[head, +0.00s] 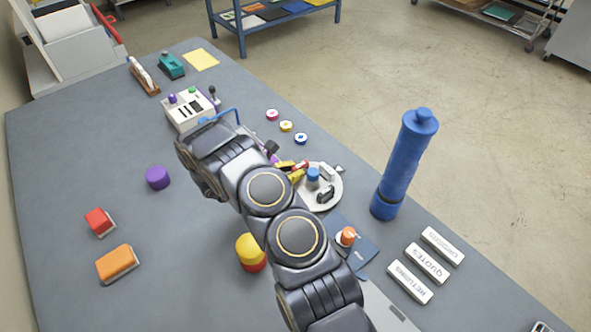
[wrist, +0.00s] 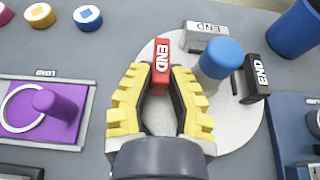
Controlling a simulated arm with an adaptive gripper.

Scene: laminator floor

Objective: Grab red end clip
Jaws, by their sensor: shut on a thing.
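The red end clip (wrist: 163,60) lies at the left part of a round white plate (wrist: 235,125), with "END" printed on its top. My gripper (wrist: 160,83) has its yellow and black fingers closed around the clip, one on each side. In the head view my gripper (head: 294,171) is at the plate's left edge, partly hidden behind my arm. I cannot tell whether the clip still touches the plate. A grey end clip (wrist: 206,36) and a black end clip (wrist: 256,78) are also on the plate.
A blue knob (wrist: 221,58) stands mid-plate, close right of my gripper. A tall blue cylinder (head: 403,165) stands right of the plate. A purple-knobbed panel (wrist: 45,115) is at left. Labelled blocks (head: 427,262) lie at lower right.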

